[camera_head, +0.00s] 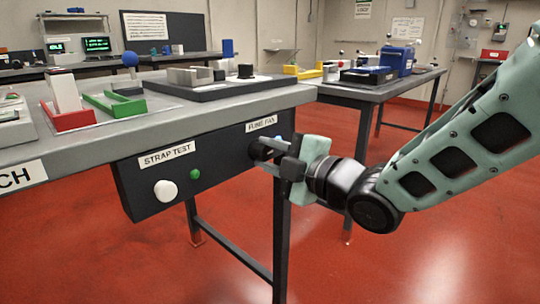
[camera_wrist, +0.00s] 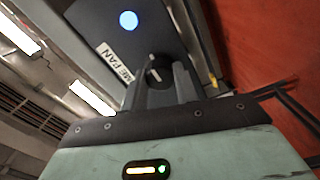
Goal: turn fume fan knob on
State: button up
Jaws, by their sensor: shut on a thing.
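The fume fan knob (camera_wrist: 156,74) is a dark round knob with a pale pointer mark, on the dark panel under the bench. In the wrist view it sits between the two fingers of my gripper (camera_wrist: 158,80), which is shut on it. The "FUME FAN" label (camera_head: 262,124) is just above my gripper (camera_head: 262,158) in the head view, where the fingers hide most of the knob. A lit blue-white round light (camera_wrist: 128,20) shows on the panel beyond the label (camera_wrist: 115,63) in the wrist view.
The dark panel (camera_head: 135,193) also carries a "STRAP TEST" label, a white round button (camera_head: 166,190) and a small green light (camera_head: 195,174). The bench top (camera_head: 215,101) overhangs it, holding trays and blocks. A dark bench leg (camera_head: 281,235) stands below my gripper. Red floor is open at right.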

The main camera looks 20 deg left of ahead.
jog(key=o, duration=1)
jog(key=shift+c, duration=0.2)
jog(key=p+v, duration=0.2)
jog(key=v, duration=1.5)
jog(key=shift+d, duration=0.2)
